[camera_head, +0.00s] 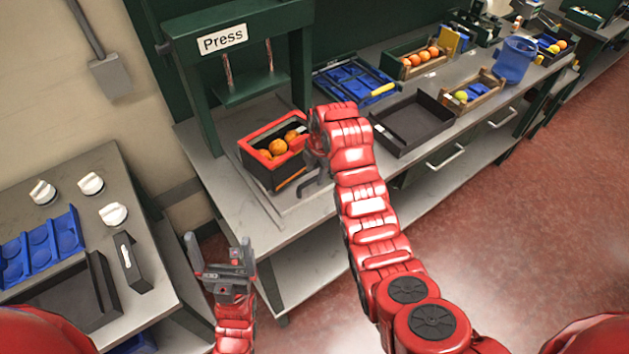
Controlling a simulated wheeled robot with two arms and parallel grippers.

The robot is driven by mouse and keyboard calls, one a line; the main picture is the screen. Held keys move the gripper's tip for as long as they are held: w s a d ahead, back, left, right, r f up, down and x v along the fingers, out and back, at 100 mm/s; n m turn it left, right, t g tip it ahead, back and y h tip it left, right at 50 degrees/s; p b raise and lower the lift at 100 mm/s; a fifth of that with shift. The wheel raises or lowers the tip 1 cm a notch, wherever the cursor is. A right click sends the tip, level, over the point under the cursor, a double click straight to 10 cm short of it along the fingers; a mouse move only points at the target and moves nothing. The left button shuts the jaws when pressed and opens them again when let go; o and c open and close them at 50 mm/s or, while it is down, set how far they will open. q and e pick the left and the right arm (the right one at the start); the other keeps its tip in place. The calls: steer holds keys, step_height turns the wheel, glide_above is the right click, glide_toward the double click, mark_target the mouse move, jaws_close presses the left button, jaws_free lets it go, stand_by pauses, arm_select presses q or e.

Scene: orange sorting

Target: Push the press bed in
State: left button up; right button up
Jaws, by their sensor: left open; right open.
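The green press (246,52) with a "Press" label stands at the back of the bench. Below and in front of it sits a black box with a red rim (259,133), holding several oranges (278,147). The box is on a flat grey plate with rails, which seems to be the press bed (240,185), out in front of the press. My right gripper (305,185) is open at the right front corner of the box; its fingers partly hide that corner, and I cannot tell whether they touch. My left gripper (216,252) is open and empty, low in front of the bench.
An empty black tray (412,125) and a blue tray (352,80) lie right of the press. Further right are crates of fruit (420,60) and a blue bucket (515,60). A side table (95,165) with white knobs stands at left.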

steer(key=shift+w+a+f+p, duration=0.15)
steer(key=shift+f+p, duration=0.25)
steer(key=shift+f, duration=0.65)
steer(key=shift+c, duration=0.2)
jaws_close()
stand_by(0.6)
